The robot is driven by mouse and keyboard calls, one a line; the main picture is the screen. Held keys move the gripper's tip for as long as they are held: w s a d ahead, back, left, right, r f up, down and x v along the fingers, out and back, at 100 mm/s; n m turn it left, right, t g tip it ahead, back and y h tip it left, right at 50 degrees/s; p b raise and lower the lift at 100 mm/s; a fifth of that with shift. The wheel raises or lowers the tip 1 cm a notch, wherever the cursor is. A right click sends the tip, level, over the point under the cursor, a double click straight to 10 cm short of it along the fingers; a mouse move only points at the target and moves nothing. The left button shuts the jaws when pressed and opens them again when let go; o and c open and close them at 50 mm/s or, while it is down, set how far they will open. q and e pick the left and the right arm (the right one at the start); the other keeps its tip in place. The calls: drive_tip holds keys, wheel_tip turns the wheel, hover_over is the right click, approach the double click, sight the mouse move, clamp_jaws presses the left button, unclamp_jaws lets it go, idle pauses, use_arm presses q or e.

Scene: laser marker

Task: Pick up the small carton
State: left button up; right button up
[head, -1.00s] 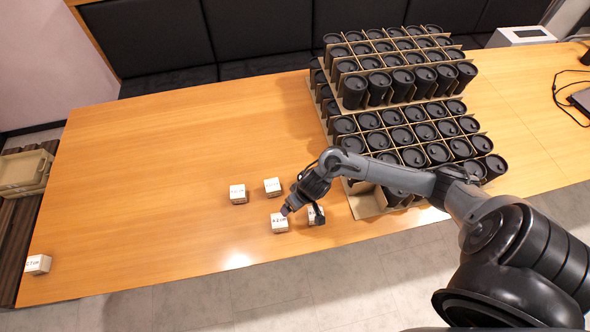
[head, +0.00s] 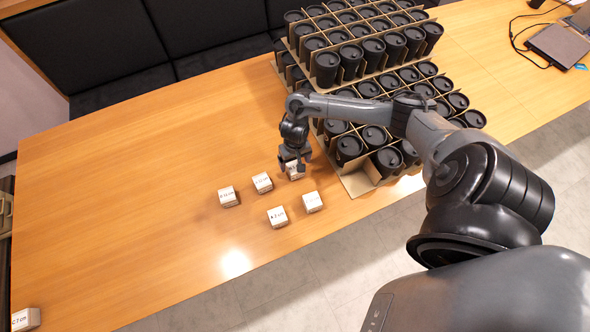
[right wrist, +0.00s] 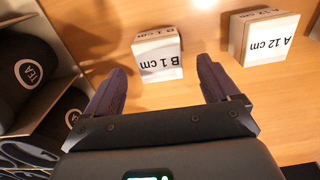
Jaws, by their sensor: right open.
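Several small white-and-tan cartons lie on the wooden table. My right gripper (head: 294,160) points down at the rearmost carton (head: 295,172) of the cluster, partly hiding it. In the right wrist view, my open right gripper (right wrist: 160,78) has a carton marked "B 1 cm" (right wrist: 158,55) just ahead of and between its fingertips, with visible gaps on both sides. A carton marked "A 12 cm" (right wrist: 268,38) stands to its right. Other cartons are at the left (head: 228,196), middle (head: 262,183), front (head: 277,216) and right (head: 312,202) of the cluster. My left gripper is not in view.
A stepped cardboard rack (head: 358,184) of black lidded cups stands close to the right of the gripper. A lone carton (head: 25,320) sits at the table's far left. The wooden table (head: 120,200) is clear left of the cluster. A laptop (head: 558,46) is at the far right.

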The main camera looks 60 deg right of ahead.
sight(295, 167)
wheel_tip(295, 167, down, 5)
drive_tip(key=shift+s+b, duration=0.1)
drive_tip(key=shift+b, duration=0.7)
drive_tip(key=c, duration=1.1)
